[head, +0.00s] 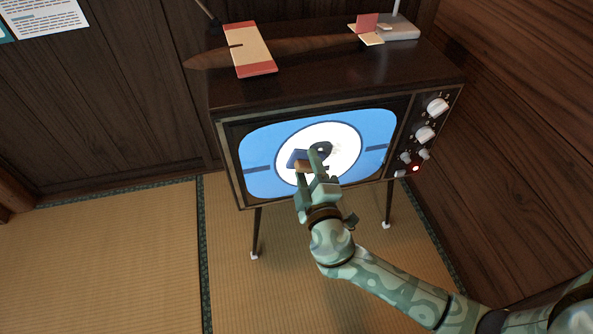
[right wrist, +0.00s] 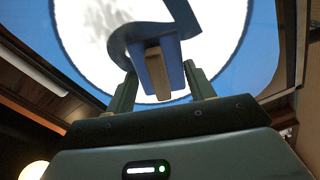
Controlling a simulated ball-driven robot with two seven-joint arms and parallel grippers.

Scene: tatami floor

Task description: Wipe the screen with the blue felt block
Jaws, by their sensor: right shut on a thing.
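The television's screen (head: 262,147) is lit, with a blue field and a white disc in a dark ring. It faces me and also fills the top of the right wrist view (right wrist: 85,25). My right gripper (head: 309,168) is in front of the disc, shut on the blue felt block (head: 294,157). My left gripper is out of view.
The dark wooden cabinet (head: 300,88) stands on thin legs on tatami (head: 110,260). Knobs (head: 437,107) line the screen's right side. Wood walls stand behind and right; floor at left is clear.

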